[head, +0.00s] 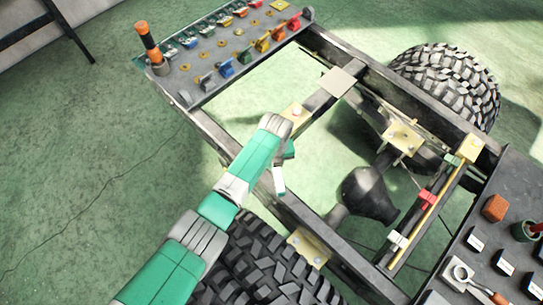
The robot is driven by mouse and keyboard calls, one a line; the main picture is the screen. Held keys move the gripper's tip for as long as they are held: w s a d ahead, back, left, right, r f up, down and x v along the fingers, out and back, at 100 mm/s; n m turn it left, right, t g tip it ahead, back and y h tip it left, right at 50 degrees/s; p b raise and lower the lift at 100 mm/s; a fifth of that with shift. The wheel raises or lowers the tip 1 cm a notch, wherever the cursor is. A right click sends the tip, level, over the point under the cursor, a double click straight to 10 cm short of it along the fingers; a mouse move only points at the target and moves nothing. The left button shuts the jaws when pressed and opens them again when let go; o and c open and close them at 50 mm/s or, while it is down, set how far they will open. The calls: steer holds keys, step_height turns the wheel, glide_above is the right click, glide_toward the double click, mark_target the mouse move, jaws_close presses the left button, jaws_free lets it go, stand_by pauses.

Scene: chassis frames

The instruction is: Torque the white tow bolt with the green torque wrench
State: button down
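My green and grey arm reaches in from the bottom left, over the near rail of the chassis. My gripper (282,178) is at its end, below the wrist, over the gap between the rails. The wrist partly hides it, and I cannot tell whether it is open or shut. No held tool shows clearly. A small green piece (246,57) stands in a row of coloured pieces on the dark tray at the top; I cannot tell whether it is the green torque wrench. I cannot pick out a white tow bolt for certain among the small fittings on the brass plates.
The chassis frame (338,82) runs diagonally, with treaded tyres (446,84) beside it. The dark tray (204,98) carries an upright orange-handled tool (148,38). A bench at right holds a rust-red block (495,207), a cup and an orange-handled tool.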

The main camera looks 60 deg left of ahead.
steer(key=shift+r, duration=0.1)
steer(key=shift+r+p, duration=1.45)
steer(key=shift+p, duration=0.1)
step_height(320, 180, up, 5)
steer(key=p, duration=0.5)
steer(key=shift+r, duration=0.1)
